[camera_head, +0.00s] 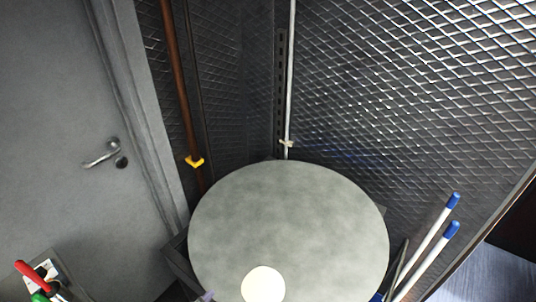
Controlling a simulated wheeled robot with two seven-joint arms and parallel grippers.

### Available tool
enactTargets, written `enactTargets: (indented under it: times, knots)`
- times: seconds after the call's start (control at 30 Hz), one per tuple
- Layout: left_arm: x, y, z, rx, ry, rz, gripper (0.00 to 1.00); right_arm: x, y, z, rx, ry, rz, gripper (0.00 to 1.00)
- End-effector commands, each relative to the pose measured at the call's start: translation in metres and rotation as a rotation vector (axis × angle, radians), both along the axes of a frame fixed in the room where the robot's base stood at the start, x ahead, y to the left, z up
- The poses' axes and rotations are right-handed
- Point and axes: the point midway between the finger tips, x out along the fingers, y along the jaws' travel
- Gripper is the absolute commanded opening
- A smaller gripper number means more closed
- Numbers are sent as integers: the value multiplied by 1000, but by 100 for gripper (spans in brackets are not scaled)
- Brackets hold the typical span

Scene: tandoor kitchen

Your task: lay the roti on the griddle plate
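The griddle plate (290,215) is a large, round, mottled grey disc at the bottom centre. The roti (263,285) is a small, pale cream disc over the front part of the plate, near the bottom edge of the picture. I cannot tell whether it rests on the plate or is just above it. Neither of my grippers can be made out. A small grey-violet piece (207,296) shows at the bottom edge, left of the roti, too little of it to identify.
A grey door (55,130) with a lever handle (102,155) is at left. Dark mesh-patterned walls (420,90) stand close behind the plate. White poles with blue ends (430,240) lean at right. Red- and green-handled items (35,278) are at bottom left.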

Motion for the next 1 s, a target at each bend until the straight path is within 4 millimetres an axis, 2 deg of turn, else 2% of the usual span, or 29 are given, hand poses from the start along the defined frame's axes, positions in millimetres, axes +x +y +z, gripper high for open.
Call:
enactTargets:
  times: [0.1, 0.43, 0.5, 0.77, 0.87, 0.97, 1.0]
  knots:
    - [-26, 14, 7, -140, 180, 242, 28, 0, -2, 0, -3, 0, 1, 0]
    - [-114, 40, 31, -389, 603, 799, 28, 0, -4, 0, -7, 0, -1, 0]
    - [-111, 39, -3, -378, 621, 802, 28, 0, -5, -13, -7, 1, -1, 0]
    - [-108, 39, -111, -348, 660, 802, 28, -2, -6, -47, -11, 6, 2, 0]
    - [-114, 40, -160, -335, 681, 802, 28, -3, -8, -62, -13, 8, 4, 0]
    - [-128, 42, -220, -317, 704, 804, 28, -5, -9, -83, -16, 13, 7, 0]
    - [-137, 44, -247, -308, 717, 804, 28, -5, -10, -93, -17, 15, 8, 0]
